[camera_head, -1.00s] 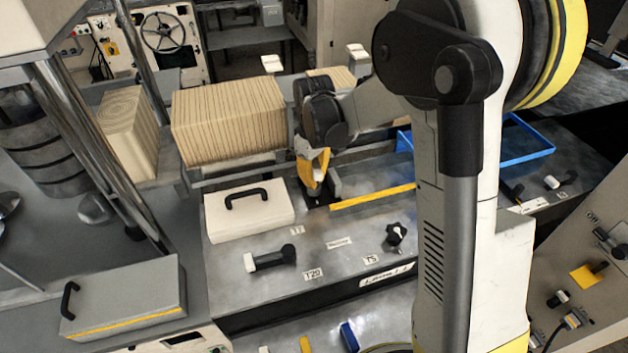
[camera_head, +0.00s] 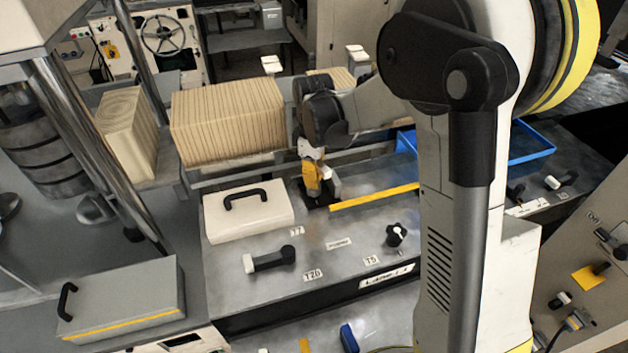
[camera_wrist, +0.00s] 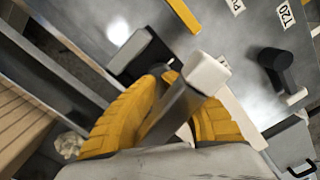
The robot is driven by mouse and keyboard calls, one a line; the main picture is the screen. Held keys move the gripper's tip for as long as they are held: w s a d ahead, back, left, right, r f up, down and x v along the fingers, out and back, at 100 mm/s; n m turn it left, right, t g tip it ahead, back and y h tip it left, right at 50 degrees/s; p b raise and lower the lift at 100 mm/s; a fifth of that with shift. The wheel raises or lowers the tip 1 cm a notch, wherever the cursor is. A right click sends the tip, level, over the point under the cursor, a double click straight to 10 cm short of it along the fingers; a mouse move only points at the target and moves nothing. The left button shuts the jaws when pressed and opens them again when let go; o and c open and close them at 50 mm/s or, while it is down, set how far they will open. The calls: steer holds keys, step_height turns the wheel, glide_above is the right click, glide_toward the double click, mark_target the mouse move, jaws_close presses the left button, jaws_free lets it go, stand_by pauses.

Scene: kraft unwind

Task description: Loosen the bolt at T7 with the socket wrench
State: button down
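My gripper (camera_head: 314,192) is low over the grey console, behind the T7 label (camera_head: 297,231). In the wrist view its yellow fingers (camera_wrist: 172,108) lie on both sides of a dark grey bar with a white block end (camera_wrist: 207,73), and appear closed on it. This looks like the socket wrench; its white end (camera_head: 333,186) shows beside the fingers in the head view. A black block (camera_wrist: 140,55) sits on the console just beyond the fingertips. The T7 bolt itself is hidden, and I cannot tell whether the socket is seated on it.
A cream case with a black handle (camera_head: 250,212) stands left of my gripper. A black handle with a white end (camera_head: 270,259) is by T20, a knob (camera_head: 396,234) by T5. A yellow strip (camera_head: 374,198) lies right. Wood stacks (camera_head: 228,122) stand behind.

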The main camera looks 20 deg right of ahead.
steer(key=shift+s+f+n+b, duration=0.1)
steer(key=shift+n+b, duration=0.25)
steer(key=shift+n, duration=0.85)
